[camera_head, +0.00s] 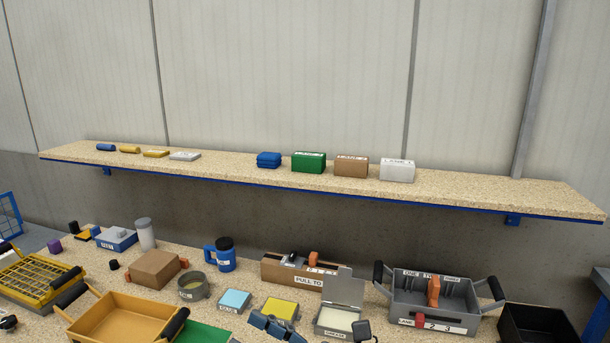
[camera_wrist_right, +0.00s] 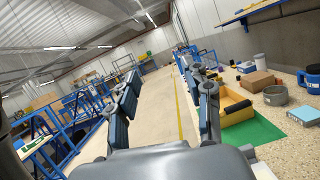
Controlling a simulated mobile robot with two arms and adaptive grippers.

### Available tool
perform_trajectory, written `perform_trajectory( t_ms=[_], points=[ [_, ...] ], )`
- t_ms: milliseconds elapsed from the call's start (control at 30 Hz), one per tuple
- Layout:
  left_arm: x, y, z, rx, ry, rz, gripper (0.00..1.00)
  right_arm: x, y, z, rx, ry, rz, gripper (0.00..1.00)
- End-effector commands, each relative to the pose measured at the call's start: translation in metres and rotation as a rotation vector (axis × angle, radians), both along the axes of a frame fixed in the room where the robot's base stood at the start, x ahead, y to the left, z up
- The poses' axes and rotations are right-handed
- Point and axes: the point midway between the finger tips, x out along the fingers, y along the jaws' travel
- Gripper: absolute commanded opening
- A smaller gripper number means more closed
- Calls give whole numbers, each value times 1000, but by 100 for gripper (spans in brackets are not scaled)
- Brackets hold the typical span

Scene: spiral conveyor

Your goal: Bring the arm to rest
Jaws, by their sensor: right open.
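My right gripper (camera_wrist_right: 165,88) is open in the right wrist view, its two dark padded fingers apart with nothing between them. It points along the aisle floor, with the worktable to the right of its fingers. In the head view, blue-grey parts of the right gripper (camera_head: 277,327) show at the bottom edge, in front of the yellow block and the grey lidded box; the rest of that arm is cut off. I cannot make out my left gripper in either view.
The worktable (camera_head: 225,285) holds a yellow tray (camera_head: 115,318), a green mat (camera_head: 205,334), a brown box (camera_head: 155,267), a blue mug (camera_head: 226,260) and a grey handled crate (camera_head: 460,297). A shelf (camera_head: 235,170) with small blocks runs behind. The aisle floor (camera_wrist_right: 155,105) looks clear.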

Motion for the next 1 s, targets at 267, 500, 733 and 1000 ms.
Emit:
perform_trajectory(
  t_ms=[267, 500, 733, 1000],
  points=[
    [0, 0, 0, 0, 0, 0, 40, 67, -147, -24, 873, 901, -373, 50],
    [0, 0, 0, 0, 0, 1, 40, 27, -250, -164, 1570, 1568, -734, 50],
    [0, 0, 0, 0, -1, 1, 40, -65, -276, -254, 2002, 1920, -1066, 50],
    [0, 0, 0, 0, -1, 1, 40, -160, -276, -296, -1918, -1767, 1186, 50]
  ],
)
